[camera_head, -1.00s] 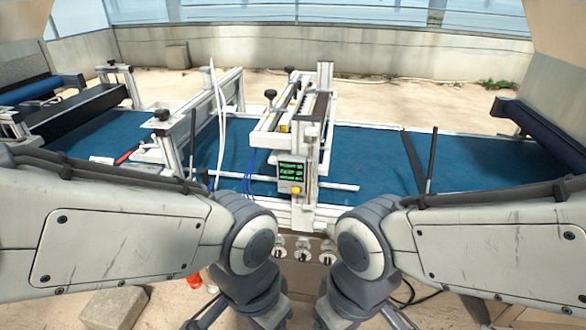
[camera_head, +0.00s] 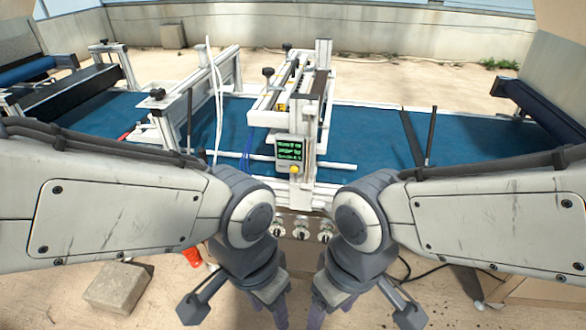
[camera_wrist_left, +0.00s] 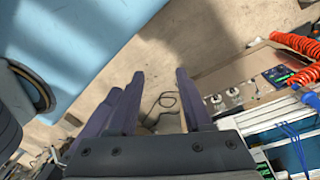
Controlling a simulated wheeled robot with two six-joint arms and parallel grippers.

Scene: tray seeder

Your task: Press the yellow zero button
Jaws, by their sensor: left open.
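The yellow button (camera_head: 294,170) sits at the lower edge of a small grey control box with a green-lit display (camera_head: 289,149), on the front post of the white seeder frame. My left gripper (camera_head: 268,308) hangs low in the head view, below and left of the button and well apart from it. It is open and empty; its dark fingers (camera_wrist_left: 158,80) stand apart in the left wrist view, pointing at the floor. My right gripper (camera_head: 331,308) hangs low to the right, with its fingers apart and seemingly empty; its tips are cut off by the frame edge.
The blue conveyor belt (camera_head: 370,140) runs across behind the box. Metal fittings (camera_head: 302,233) sit on a panel below it. A concrete block (camera_head: 118,287) lies on the floor at left. Orange coiled hose (camera_wrist_left: 298,43) shows in the left wrist view.

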